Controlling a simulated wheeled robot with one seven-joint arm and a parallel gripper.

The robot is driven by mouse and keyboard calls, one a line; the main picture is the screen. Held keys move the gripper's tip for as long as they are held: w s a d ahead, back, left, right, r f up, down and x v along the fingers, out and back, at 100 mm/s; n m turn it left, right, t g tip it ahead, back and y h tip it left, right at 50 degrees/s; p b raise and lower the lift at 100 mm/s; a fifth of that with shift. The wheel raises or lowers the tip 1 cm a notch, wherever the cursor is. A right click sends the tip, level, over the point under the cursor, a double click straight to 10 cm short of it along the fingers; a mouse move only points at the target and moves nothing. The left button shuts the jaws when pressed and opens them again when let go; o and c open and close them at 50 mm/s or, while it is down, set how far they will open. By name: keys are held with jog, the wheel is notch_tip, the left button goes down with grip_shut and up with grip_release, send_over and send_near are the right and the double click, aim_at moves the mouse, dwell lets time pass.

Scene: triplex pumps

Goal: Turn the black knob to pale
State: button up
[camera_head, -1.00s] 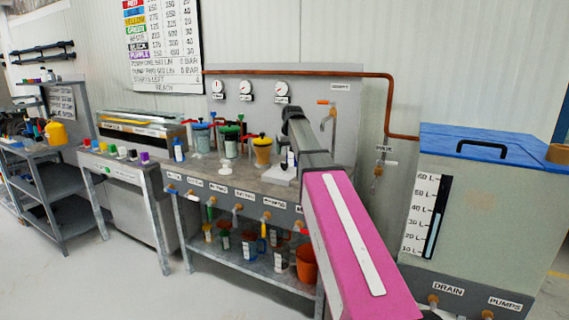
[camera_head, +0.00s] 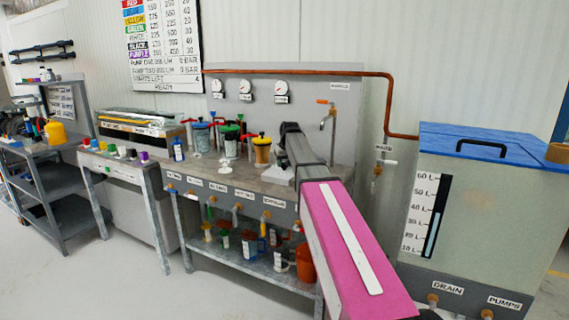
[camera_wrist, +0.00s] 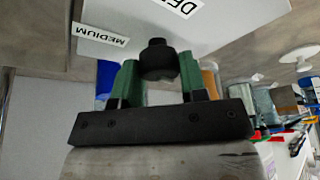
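The black knob (camera_wrist: 158,62) stands on a pale plate (camera_wrist: 215,20) in the wrist view. A label reading MEDIUM (camera_wrist: 101,34) lies to its left and another label, cut off after "DE", lies above it. My gripper (camera_wrist: 160,72) has its two green fingers on either side of the knob, with no clear gap between them and its sides. The fingers appear closed on it. In the head view my arm reaches over the bench (camera_head: 235,183) and hides the knob.
Colored jars, including a green one (camera_head: 231,142) and a yellow-lidded one (camera_head: 262,150), stand left of my arm on the bench. A tap (camera_head: 327,115) rises behind. A tank with a blue lid (camera_head: 485,145) stands at right.

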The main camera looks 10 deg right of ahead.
jog(key=shift+c, duration=0.9)
jog(key=m+h, duration=0.1)
jog(key=m, duration=0.2)
jog(key=m+h, duration=0.1)
jog(key=m, duration=0.2)
jog(key=shift+a+m+h, duration=0.1)
jog(key=shift+m+h, duration=0.2)
jog(key=m+g+h, duration=0.1)
jog(key=m, duration=0.3)
jog(key=shift+w, duration=0.1)
jog(key=shift+m+g+h, duration=0.4)
jog(key=shift+m+g, duration=0.2)
jog(key=shift+m, duration=0.9)
jog(key=shift+a, duration=0.1)
jog(key=o, duration=0.9)
